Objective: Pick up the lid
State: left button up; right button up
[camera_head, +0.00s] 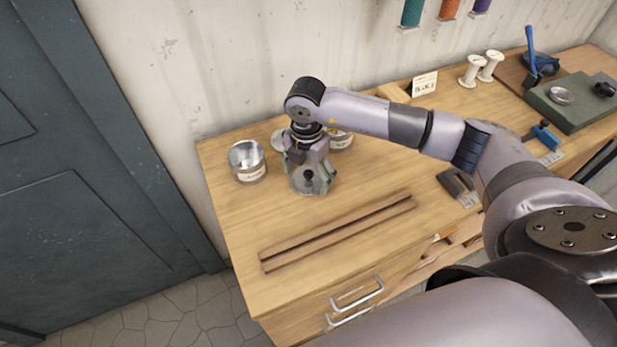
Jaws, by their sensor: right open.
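A round grey metal lid (303,187) with a dark knob lies on the wooden worktop (225,212). My right gripper (310,176) points down over the lid, its fingers open around or just beside the knob. I cannot tell whether the fingers touch it. Part of the lid is hidden by the gripper. An open metal tin (247,163) with a pale label stands to the left of the lid. Another labelled tin (342,139) stands behind the gripper, partly hidden. A second round grey disc (278,141) shows behind the gripper. My left gripper is not in view.
Two long wooden strips (338,232) lie in front of the lid. A dark tool (456,186), white spools (470,73), a small sign (424,84) and a green slab (572,108) stand to the right. The wall is close behind. The worktop's left front is clear.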

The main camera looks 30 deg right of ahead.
jog(key=shift+s, duration=0.1)
grip_shut()
dwell(0.8)
